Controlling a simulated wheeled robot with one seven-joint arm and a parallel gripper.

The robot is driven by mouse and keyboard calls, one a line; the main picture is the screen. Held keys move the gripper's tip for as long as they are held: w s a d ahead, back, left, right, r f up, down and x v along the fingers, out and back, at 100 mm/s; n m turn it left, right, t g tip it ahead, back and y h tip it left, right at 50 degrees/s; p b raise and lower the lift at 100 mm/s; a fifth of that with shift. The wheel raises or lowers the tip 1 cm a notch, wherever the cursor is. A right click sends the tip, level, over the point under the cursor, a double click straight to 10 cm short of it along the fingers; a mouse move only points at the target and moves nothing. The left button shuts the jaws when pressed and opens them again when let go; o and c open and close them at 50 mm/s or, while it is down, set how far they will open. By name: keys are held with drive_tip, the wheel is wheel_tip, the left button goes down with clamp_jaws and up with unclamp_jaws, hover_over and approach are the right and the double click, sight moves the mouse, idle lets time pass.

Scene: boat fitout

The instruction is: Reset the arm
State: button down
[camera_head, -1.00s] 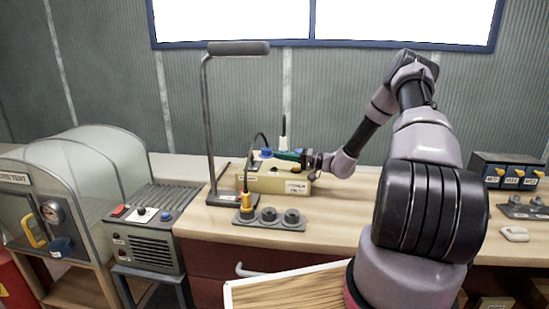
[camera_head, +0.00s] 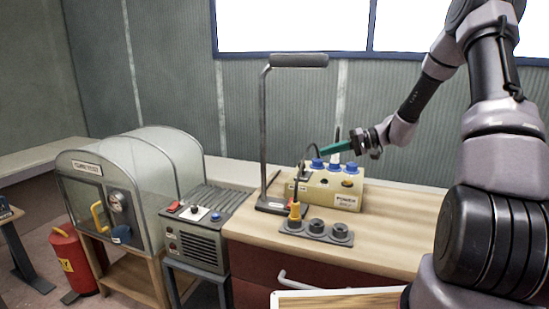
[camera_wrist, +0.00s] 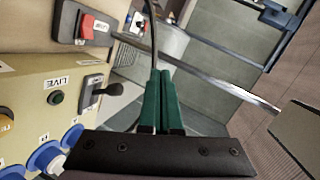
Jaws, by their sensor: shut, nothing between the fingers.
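My gripper (camera_head: 350,147) is in the air above the beige power box (camera_head: 342,194) on the wooden bench. Its two green fingers (camera_wrist: 162,102) are together and hold nothing. In the head view the arm reaches in from the right, and the gripper points left. In the wrist view the box's face (camera_wrist: 50,100) fills the left side, with a "LIVE" label, a dark round button and a black lever (camera_wrist: 105,90). Blue sockets (camera_wrist: 45,158) show at the lower left.
A tall hooked stand (camera_head: 265,130) rises left of the box.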

drive_tip(key=s+d+r+m+t+h, duration=0.1)
drive_tip(key=s+r+h, duration=0.3)
drive_tip(key=s+r, duration=0.3)
drive_tip(key=s+d+r+m+t+h, duration=0.2)
drive_tip(key=s+r+h, duration=0.2)
drive_tip(key=s, duration=0.9)
drive_tip(key=s+d+r+m+t+h, duration=0.1)
drive_tip(key=s+d+r+h, duration=0.1)
drive_tip(key=s+r, duration=0.8)
drive_tip(key=shift+s+d+m+t+h, duration=0.2)
drive_tip(key=shift+s+m+t+h, duration=0.15)
drive_tip(key=shift+h, duration=0.55)
drive_tip(key=shift+w, duration=0.1)
